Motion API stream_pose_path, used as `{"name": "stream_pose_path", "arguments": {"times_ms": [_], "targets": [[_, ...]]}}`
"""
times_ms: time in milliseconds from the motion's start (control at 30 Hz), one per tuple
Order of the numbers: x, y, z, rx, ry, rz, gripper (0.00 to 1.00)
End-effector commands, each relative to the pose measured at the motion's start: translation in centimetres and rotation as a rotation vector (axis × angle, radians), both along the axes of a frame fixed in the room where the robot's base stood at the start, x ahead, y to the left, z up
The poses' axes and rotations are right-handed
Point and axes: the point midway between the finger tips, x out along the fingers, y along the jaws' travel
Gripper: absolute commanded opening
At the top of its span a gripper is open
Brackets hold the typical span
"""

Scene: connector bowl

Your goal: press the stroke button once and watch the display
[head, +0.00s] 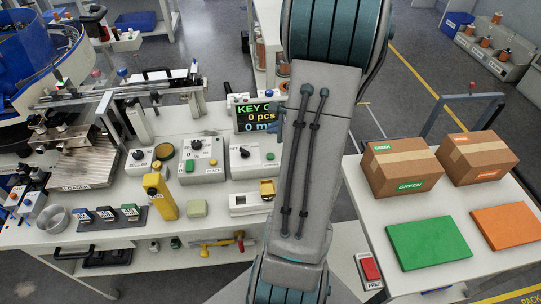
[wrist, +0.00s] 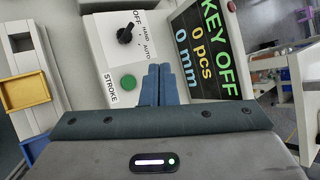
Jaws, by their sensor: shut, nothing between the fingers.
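The stroke button is a round green button (wrist: 128,83) labelled STROKE on a pale control box (wrist: 108,42) in the wrist view. A black knob (wrist: 125,36) marked OFF, HAND and AUTO sits above it. My gripper (wrist: 159,68) is shut and empty, with its fingertips just right of the button in the picture; I cannot tell their height above the box. The display (wrist: 208,48) at the right reads KEY OFF, 0 pcs and 0 mm.
A yellow tray (wrist: 24,91) shows at the wrist view's left. The right table holds cartons (head: 402,168) and a green panel (head: 428,243).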

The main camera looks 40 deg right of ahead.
Motion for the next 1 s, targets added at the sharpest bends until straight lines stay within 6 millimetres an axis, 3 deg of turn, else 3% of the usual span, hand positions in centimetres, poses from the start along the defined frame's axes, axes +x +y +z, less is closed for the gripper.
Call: {"name": "stream_pose_path", "arguments": {"times_ms": [600,1000], "targets": [[0.0,0.0,-7.7,0.000,0.000,0.002,0.00],[0.0,0.0,-8.3,0.000,0.000,0.000,0.00]]}}
